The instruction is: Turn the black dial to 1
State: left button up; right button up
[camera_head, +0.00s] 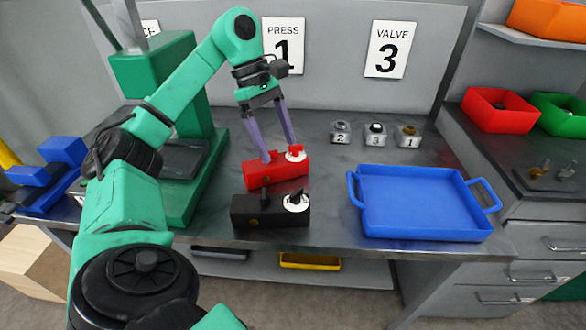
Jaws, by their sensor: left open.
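A black box (250,213) lies near the table's front edge, left of the middle. Its black dial (293,199) sits on a round white face at the box's right end; the marks on it are too small to read. A red box (262,176) with a red dial (295,150) on a white face stands just behind it. My left gripper (281,156) is open, its fingers pointing down over the red box, with the right fingertip near the red dial. I cannot tell whether it touches. My right gripper is not in view.
A blue tray (425,232) lies empty to the right. Three small numbered blocks, marked 2 (340,135), 3 (375,137) and 1 (408,139), stand behind it. A green press (185,205) stands at the left. Signs PRESS 1 and VALVE 3 hang behind.

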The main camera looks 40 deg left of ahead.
pick_arm(q)
jog(key=b, duration=0.3)
send_over(295, 191)
jog(key=a, duration=0.3)
notch_tip(295, 191, down, 6)
jog(key=x, duration=0.4)
jog(key=shift+d+f+b, duration=0.1)
jog(key=shift+f+b, duration=0.1)
jog(key=shift+b, duration=0.2)
jog(key=shift+d+f, duration=0.3)
jog(key=shift+d, duration=0.05)
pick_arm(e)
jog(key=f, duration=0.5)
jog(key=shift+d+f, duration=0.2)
pick_arm(q)
grip_shut()
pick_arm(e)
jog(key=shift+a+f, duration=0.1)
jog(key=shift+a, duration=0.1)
